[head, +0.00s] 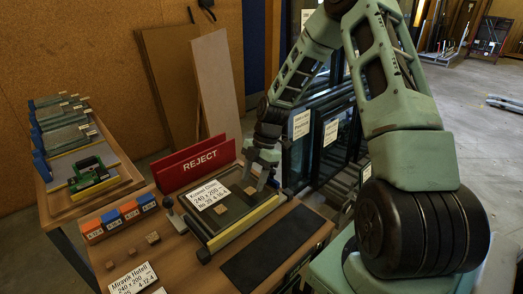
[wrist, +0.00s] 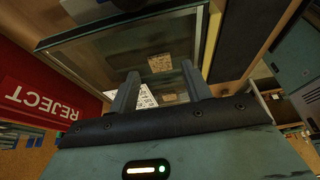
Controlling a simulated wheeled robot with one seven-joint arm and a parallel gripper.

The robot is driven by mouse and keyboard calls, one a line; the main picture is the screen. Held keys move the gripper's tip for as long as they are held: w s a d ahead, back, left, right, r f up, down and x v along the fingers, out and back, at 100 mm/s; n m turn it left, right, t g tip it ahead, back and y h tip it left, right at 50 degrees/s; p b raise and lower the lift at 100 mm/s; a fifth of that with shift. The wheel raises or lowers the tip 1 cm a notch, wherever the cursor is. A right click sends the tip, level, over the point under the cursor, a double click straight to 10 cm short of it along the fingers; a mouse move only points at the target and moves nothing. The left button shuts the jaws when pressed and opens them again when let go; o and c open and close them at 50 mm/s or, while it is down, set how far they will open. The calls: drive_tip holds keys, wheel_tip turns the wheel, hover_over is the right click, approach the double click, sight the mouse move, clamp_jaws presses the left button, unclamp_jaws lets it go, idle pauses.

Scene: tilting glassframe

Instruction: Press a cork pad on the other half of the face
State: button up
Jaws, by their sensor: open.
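The glass unit (head: 238,214) lies in a frame with a yellow strip along its front edge, and a white label (head: 207,195) sits on its left part. A small brown cork pad (head: 250,191) is on the face near my gripper, and another small brown piece (head: 221,209) is near the label. In the wrist view a cork pad (wrist: 160,63) shows on the glass (wrist: 115,55), beyond the fingertips. My gripper (head: 262,172) is over the far right part of the face, open, with nothing visible between its fingers.
Loose cork pieces (head: 152,238) lie on the bench at the front left, near orange and blue blocks (head: 128,210). A red REJECT board (head: 195,163) stands behind the frame. A dark mat (head: 275,250) lies bare in front. Glazed frames (head: 325,135) stand behind right.

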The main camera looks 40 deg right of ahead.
drive_tip(key=v, duration=1.5)
drive_tip(key=shift+r+b, duration=0.4)
drive_tip(key=shift+b, duration=0.05)
